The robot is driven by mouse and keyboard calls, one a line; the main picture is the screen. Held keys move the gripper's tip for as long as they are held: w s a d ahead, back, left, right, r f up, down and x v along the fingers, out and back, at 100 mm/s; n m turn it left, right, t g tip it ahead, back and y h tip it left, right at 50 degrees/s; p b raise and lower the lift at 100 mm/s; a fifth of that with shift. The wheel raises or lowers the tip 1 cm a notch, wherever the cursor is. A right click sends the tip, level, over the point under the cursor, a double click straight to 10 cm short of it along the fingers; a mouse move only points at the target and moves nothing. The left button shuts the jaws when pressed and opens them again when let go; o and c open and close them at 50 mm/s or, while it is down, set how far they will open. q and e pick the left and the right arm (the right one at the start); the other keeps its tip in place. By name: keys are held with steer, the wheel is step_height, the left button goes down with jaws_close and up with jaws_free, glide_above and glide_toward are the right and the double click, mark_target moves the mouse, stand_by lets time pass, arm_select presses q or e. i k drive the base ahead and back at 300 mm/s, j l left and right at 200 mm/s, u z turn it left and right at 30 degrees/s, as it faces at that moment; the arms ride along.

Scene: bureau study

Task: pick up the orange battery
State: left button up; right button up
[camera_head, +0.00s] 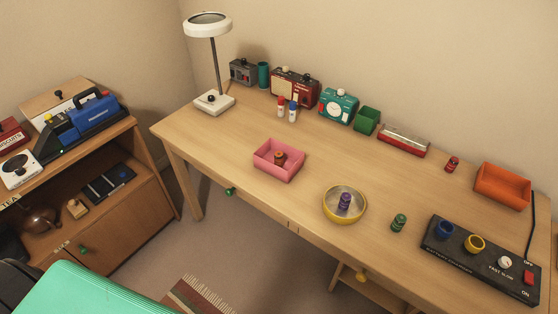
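The orange battery (280,158), a small brownish-orange cylinder with a dark top, stands in the pink tray (291,176) near the middle of the desk. The tray's near wall may hide its lower end. Neither of my grippers shows in the head view, so their state cannot be seen.
On the desk (240,140), a purple battery (344,202) stands in a yellow bowl (329,213). Right are a green battery (399,223), red battery (452,164), black charger (444,254) and empty orange tray (503,190). A lamp (213,103) stands left. Bare wood surrounds the pink tray.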

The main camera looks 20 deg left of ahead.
mark_target(278, 155)
steer(key=i+j+z, duration=0.1)
steer(key=j, duration=0.45)
steer(key=i+j+z, duration=0.15)
steer(key=j, duration=0.4)
steer(key=i+j+z, duration=0.1)
steer(key=j, duration=0.45)
